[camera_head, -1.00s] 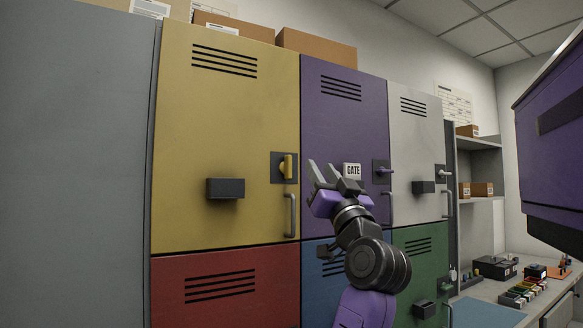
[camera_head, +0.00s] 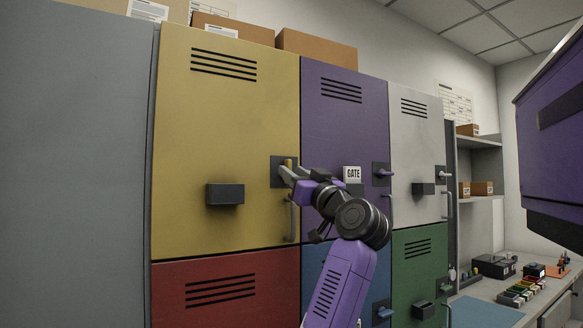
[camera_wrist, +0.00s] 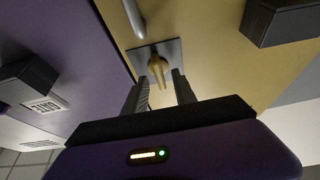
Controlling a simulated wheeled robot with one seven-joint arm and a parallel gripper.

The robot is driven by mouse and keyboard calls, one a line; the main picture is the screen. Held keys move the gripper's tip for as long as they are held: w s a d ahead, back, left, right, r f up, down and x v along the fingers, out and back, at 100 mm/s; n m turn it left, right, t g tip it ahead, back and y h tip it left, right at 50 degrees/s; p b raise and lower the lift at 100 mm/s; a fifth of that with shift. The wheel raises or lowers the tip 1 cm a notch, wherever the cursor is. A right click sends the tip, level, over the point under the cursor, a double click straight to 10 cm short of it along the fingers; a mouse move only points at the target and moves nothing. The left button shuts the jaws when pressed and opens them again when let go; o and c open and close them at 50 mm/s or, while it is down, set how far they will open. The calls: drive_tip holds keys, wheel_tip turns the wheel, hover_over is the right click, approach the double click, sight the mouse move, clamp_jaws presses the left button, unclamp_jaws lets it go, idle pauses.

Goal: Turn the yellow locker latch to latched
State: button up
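The yellow locker (camera_head: 225,130) is closed, with a dark latch plate (camera_head: 276,171) near its right edge. The yellow latch handle (camera_head: 288,163) stands upright on that plate in the head view, partly hidden by my gripper. My gripper (camera_head: 285,174) reaches in from the right, with its fingertips at the handle. In the wrist view, the yellow handle (camera_wrist: 157,68) lies between the two open fingers (camera_wrist: 160,85), with gaps visible on both sides. I cannot tell whether either finger touches it.
A grey door pull (camera_head: 292,220) is just below the latch. A dark box (camera_head: 225,191) juts from the yellow door. The purple locker (camera_head: 340,125) with a GATE box (camera_head: 352,173) is to the right, close to my wrist.

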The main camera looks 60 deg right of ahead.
drive_tip(key=shift+x, duration=0.8)
clamp_jaws()
